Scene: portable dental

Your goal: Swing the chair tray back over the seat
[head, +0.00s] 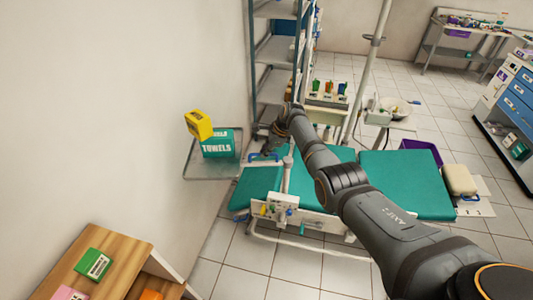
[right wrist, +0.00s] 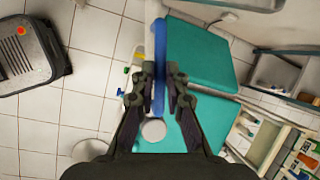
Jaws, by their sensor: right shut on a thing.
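The grey metal chair tray (head: 205,174) is at the left, beside the wall and left of the teal chair (head: 405,185). It carries a teal towels box (head: 218,143) and a yellow box (head: 198,125). A blue handle (head: 255,156) shows at the tray's right side. My right gripper (head: 266,150) is at this handle, over the far left end of the chair. In the right wrist view, its fingers (right wrist: 160,88) are shut on the blue handle (right wrist: 159,45), with the teal padding (right wrist: 200,55) below. My left gripper is out of view.
A white post (head: 287,172) and a control box (head: 278,207) stand at the chair's near side. A shelf rack (head: 272,52) is behind the tray. A wooden cabinet (head: 105,240) is at the lower left. Tiled floor is open at the right.

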